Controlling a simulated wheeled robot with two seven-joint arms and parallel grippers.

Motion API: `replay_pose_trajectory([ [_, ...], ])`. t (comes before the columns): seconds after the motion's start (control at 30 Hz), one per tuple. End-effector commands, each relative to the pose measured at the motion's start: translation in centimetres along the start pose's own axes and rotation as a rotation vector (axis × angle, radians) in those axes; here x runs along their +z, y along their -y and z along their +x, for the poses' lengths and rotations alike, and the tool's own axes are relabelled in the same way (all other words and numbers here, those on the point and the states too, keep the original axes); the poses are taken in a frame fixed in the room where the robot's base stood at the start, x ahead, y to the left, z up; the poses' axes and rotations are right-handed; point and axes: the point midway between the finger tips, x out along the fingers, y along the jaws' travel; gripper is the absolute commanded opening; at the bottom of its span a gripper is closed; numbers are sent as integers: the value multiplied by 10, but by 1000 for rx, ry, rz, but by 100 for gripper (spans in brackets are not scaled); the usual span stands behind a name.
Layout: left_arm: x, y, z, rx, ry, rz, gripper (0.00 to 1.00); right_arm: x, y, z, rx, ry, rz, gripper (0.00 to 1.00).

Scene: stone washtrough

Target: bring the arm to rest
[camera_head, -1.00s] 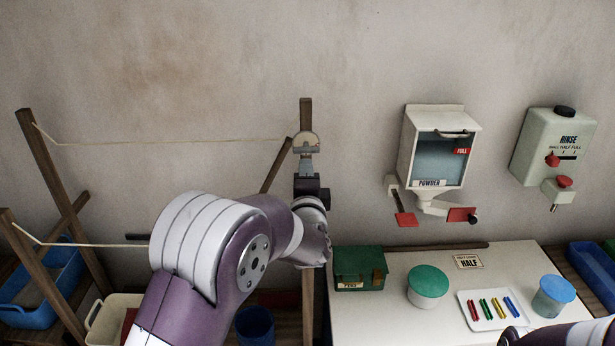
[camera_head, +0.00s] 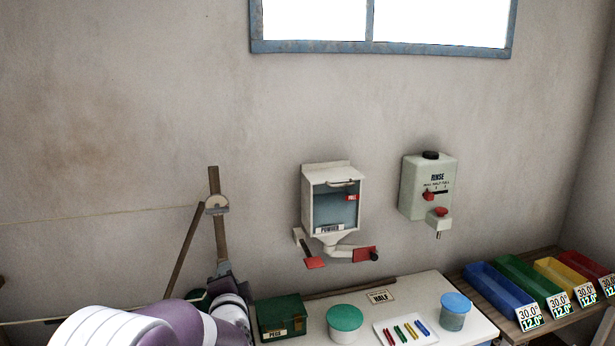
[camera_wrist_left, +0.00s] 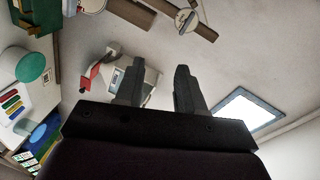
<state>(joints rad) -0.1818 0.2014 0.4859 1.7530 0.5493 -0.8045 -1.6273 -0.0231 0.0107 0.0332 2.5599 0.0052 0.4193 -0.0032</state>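My left arm comes in low at the left of the head view, its purple and white links cut off by the bottom edge. My left gripper (camera_head: 222,268) points up in front of the wooden post with the line. In the left wrist view the two dark fingers (camera_wrist_left: 160,82) stand apart with nothing held between them; only the wall and the powder dispenser show beyond. My right gripper is in neither view.
On the wall are the powder dispenser (camera_head: 334,200) and the rinse dispenser (camera_head: 427,188). The white worktop (camera_head: 284,318) carries a green peg box (camera_head: 282,318), a green-lidded tub (camera_head: 345,322), a peg tray (camera_head: 382,334) and a blue-lidded tub (camera_head: 454,312). Coloured bins (camera_head: 500,290) stand right.

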Motion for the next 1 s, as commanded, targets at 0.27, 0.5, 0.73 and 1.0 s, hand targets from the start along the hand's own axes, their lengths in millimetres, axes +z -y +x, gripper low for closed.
replay_pose_trajectory([
  [0.27,6,-88,-37,405,42,-394,38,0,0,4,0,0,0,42],
  [0.5,60,-181,-147,854,473,-793,38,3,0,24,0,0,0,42],
  [0.73,137,-217,-271,993,991,-889,38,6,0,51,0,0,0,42],
  [1.0,151,-216,-277,963,990,-906,38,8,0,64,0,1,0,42],
])
